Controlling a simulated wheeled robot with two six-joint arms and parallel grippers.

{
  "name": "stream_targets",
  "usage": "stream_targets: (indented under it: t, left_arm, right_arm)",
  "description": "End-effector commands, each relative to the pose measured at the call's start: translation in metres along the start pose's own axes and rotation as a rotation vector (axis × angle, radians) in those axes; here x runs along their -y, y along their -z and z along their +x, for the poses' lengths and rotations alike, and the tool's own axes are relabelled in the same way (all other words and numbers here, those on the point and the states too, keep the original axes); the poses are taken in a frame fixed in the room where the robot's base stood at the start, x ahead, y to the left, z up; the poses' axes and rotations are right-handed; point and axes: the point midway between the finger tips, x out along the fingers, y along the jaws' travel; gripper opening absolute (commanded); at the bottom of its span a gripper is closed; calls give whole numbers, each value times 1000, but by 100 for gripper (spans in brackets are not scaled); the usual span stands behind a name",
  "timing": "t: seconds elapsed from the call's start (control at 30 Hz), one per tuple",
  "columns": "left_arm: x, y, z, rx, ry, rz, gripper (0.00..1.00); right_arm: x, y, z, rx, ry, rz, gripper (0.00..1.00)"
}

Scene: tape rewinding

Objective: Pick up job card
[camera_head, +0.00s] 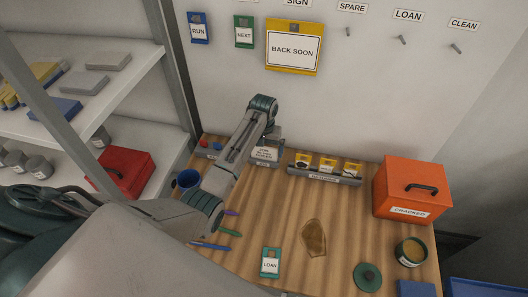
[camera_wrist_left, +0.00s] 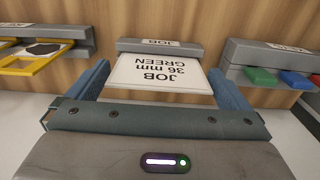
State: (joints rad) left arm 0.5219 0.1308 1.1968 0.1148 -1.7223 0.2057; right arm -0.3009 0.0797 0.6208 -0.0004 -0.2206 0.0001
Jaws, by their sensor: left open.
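The job card (camera_head: 264,153) is white and stands in a grey holder at the back of the table. In the left wrist view the card (camera_wrist_left: 162,72) reads "JOB 36 mm GREEN" upside down, with the grey holder (camera_wrist_left: 160,46) behind it. My left gripper (camera_head: 268,140) is over the card at the back of the table. In the wrist view the blue fingers of my left gripper (camera_wrist_left: 160,82) are spread, one to each side of the card, with gaps between finger and card. My right gripper is not in view.
A grey rack with yellow tags (camera_head: 326,166) stands right of the card holder.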

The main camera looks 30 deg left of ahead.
Motion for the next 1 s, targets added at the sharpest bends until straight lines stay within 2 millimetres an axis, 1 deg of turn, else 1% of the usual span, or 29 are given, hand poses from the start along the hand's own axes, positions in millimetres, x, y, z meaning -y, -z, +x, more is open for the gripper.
stream_targets:
  t: [0.17, 0.23, 0.33, 0.37, 0.6, 0.77, 0.87, 1.0]
  left_arm:
    - [0, 0, 1, -1, 0, 0, 100]
    - [0, 0, 1, -1, 0, 0, 90]
    - [0, 0, 1, -1, 0, 0, 71]
    - [0, 0, 1, -1, 0, 0, 69]
    - [0, 0, 0, -1, 0, 0, 69]
    - [0, 1, -4, -3, 0, 0, 69]
    - [0, 1, -11, -4, 0, 1, 69]
    - [0, 2, -31, -8, -1, 1, 69]
  right_arm:
    - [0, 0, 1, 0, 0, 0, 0]
    - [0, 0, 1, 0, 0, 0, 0]
    - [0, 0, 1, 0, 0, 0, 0]
    - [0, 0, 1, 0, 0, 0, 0]
    - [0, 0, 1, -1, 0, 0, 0]
    - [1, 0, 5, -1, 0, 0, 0]
    - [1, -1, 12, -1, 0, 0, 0]
    - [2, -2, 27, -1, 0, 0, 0]
